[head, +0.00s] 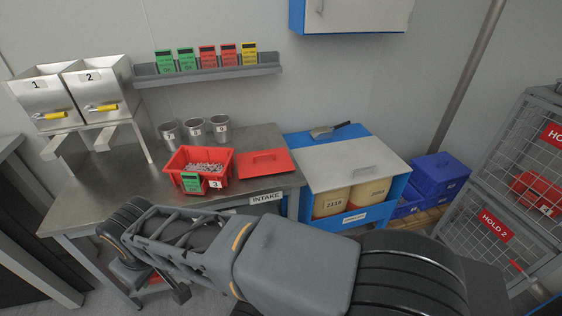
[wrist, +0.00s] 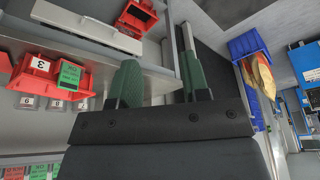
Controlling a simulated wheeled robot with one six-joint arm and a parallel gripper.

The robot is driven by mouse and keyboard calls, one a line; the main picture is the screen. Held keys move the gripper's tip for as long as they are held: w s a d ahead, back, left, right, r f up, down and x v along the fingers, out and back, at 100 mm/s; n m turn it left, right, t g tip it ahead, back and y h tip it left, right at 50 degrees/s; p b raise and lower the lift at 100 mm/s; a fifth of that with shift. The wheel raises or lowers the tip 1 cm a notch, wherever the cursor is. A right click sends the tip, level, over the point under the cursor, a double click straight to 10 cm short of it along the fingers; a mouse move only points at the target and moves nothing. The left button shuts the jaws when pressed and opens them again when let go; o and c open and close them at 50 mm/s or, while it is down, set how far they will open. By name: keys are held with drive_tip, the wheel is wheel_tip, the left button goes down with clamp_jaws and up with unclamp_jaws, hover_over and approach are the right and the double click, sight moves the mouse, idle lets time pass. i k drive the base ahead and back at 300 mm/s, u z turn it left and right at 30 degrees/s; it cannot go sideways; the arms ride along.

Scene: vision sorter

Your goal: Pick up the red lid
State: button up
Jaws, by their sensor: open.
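The red lid (head: 266,163) lies flat on the steel table, right of an open red bin, with a raised handle on top. In the wrist view, which is roughly upside down, a red piece at the left edge may be the lid, but too little shows to tell. My gripper (wrist: 160,78) is open, its two green-padded fingers apart with nothing between them. In the head view my arm crosses the foreground below the table, apart from the lid; the fingers are not clear there.
The red bin (head: 200,168) holds small metal parts and bears a green card; it also shows in the wrist view (wrist: 30,77). Three metal cups (head: 195,128) stand behind it. A blue-framed cabinet (head: 345,165) stands right of the table (head: 110,190). A mesh cage (head: 510,170) is at far right.

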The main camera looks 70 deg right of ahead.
sight(276, 160)
drive_tip(key=z, duration=2)
drive_tip(key=k, duration=0.55)
drive_tip(key=u, duration=0.5)
drive_tip(key=i, duration=1.15)
drive_tip(key=z, duration=0.4)
